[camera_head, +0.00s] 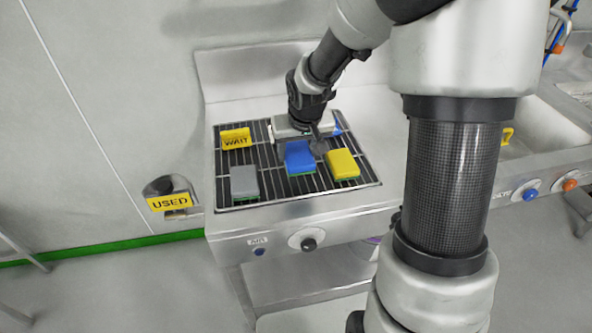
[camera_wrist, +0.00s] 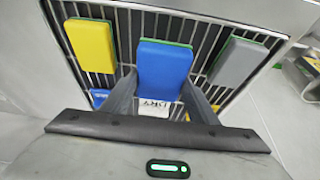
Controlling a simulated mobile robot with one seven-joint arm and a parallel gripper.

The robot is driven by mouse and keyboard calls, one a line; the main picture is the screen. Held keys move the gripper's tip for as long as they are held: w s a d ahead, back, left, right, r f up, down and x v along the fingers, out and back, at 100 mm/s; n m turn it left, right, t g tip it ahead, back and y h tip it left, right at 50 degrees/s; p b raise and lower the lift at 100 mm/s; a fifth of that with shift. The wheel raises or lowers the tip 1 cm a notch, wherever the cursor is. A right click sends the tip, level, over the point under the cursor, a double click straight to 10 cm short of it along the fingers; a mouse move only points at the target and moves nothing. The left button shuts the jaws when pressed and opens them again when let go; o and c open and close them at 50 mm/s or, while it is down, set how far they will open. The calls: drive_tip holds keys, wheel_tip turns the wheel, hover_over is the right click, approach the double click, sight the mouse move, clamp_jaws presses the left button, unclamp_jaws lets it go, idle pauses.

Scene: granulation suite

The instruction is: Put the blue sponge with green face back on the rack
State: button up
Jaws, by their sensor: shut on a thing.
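The blue sponge with a green face (camera_head: 299,157) is over the middle of the slatted rack (camera_head: 265,193), green side down, between a grey sponge (camera_head: 244,181) and a yellow sponge (camera_head: 342,164). My gripper (camera_head: 306,141) reaches down from behind and is shut on the blue sponge. In the wrist view, the blue sponge (camera_wrist: 163,70) shows between the two fingers of my gripper (camera_wrist: 160,88). Its underside is hidden, so I cannot tell whether it touches the slats or hangs just above them.
A yellow WAIT sign (camera_head: 235,138) stands at the rack's back left. A yellow USED sign (camera_head: 170,202) is on a holder left of the bench. A DRY label (camera_wrist: 155,108) shows behind the fingers. A sink (camera_head: 545,125) lies to the right.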

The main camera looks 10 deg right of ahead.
drive_tip(key=shift+f+b, duration=0.45)
drive_tip(key=shift+f, duration=2.3)
drive_tip(key=shift+f, duration=0.25)
drive_tip(key=o, duration=1)
drive_tip(key=shift+r, duration=0.1)
drive_tip(key=shift+s+r, duration=0.1)
drive_tip(key=shift+r, duration=0.6)
drive_tip(key=p+v, duration=0.2)
drive_tip(key=v, duration=0.9)
drive_tip(key=shift+s+f, duration=0.1)
drive_tip(key=shift+s, duration=0.1)
